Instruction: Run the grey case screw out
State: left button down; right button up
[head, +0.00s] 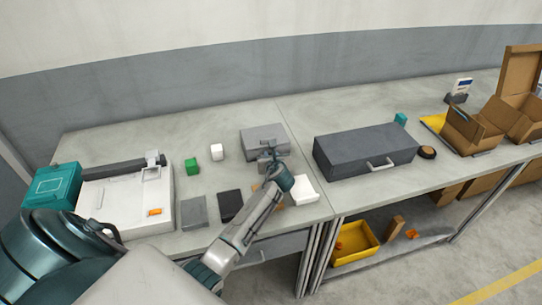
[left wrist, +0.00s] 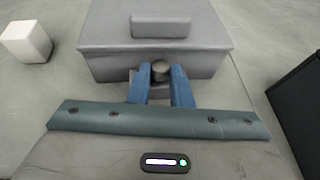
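The grey case (head: 264,139) stands at the back of the left table, with a raised block on its lid in the left wrist view (left wrist: 160,26). Its screw (left wrist: 160,70) is a small dark round knob at the case's near face. My left gripper (head: 267,157) reaches the case's near side. In the left wrist view its two blue fingers (left wrist: 160,78) stand on either side of the knob and look shut on it. The knob's lower part and shank are hard to see. My right gripper is in neither view.
A grey block (head: 194,212), black block (head: 230,205) and white block (head: 304,189) lie nearer. A large dark case (head: 362,152) stands right.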

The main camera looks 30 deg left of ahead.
pick_arm(q)
jog(key=shift+w+d+n+g, duration=0.1)
jog(key=shift+w+n+g, duration=0.05)
jog(key=shift+n+g, duration=0.2)
jog(key=shift+w+d+n+g+y+b, duration=0.1)
jog(key=shift+n+g+y+b, duration=0.1)
jog(key=shift+n+g+y, duration=0.3)
jog(key=shift+w+d+n+g+y+b, duration=0.1)
jog(key=shift+n+g+y+b, duration=0.1)
jog(key=shift+n+g+y, duration=0.25)
jog(key=shift+n+g+y+b, duration=0.3)
jog(key=shift+n+g+y, duration=0.25)
jog(key=shift+n+g, duration=0.55)
jog(key=c, duration=1.3)
grip_release()
